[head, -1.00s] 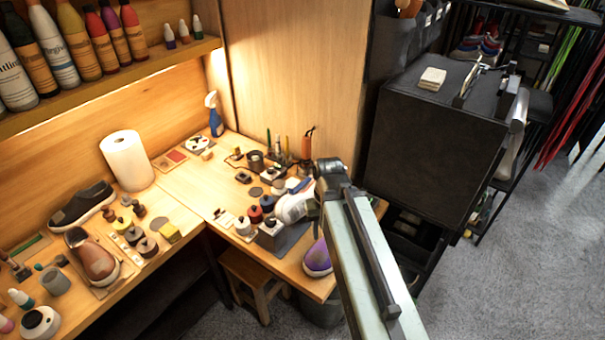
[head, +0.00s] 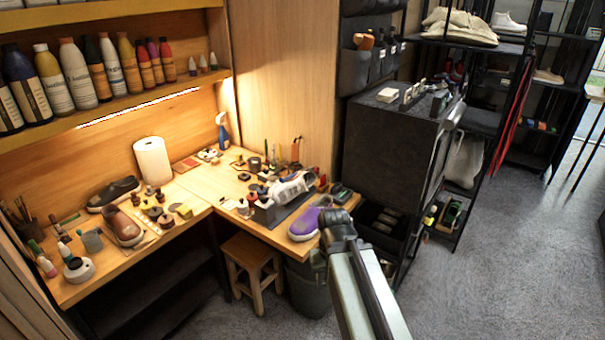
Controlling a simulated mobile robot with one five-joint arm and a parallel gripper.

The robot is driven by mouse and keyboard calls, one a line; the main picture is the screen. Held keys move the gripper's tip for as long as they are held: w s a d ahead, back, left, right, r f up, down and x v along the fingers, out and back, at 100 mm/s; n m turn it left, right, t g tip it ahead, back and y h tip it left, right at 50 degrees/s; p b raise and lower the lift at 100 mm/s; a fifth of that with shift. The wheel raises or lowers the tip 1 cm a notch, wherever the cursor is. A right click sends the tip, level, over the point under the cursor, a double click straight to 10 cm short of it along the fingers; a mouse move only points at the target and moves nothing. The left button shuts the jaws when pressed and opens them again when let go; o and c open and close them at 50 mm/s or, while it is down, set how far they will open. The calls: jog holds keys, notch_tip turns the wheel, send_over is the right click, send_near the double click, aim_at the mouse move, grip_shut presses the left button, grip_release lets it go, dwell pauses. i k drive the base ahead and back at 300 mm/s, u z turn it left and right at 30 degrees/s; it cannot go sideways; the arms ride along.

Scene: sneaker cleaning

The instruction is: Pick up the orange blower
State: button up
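A small orange item (head: 296,148) stands among the tools at the back right of the workbench (head: 205,180). It is too small for me to tell for sure if it is the orange blower. Another orange-brown item (head: 363,41) pokes out of a dark wall pocket. My arm rises from the bottom of the head view, in front of the bench's right end. My gripper's fingers cannot be made out.
A purple shoe (head: 308,220) and a white sneaker (head: 293,186) sit at the bench's right end. A wooden stool (head: 251,268) and a dark bin (head: 308,291) stand below. A black cabinet (head: 388,145) stands to the right. The grey floor at right is clear.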

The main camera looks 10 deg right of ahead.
aim_at(294, 147)
jog(key=u, duration=0.4)
jog(key=i, duration=0.75)
jog(key=u, duration=0.6)
jog(key=i, duration=1.75)
jog(key=z, duration=0.4)
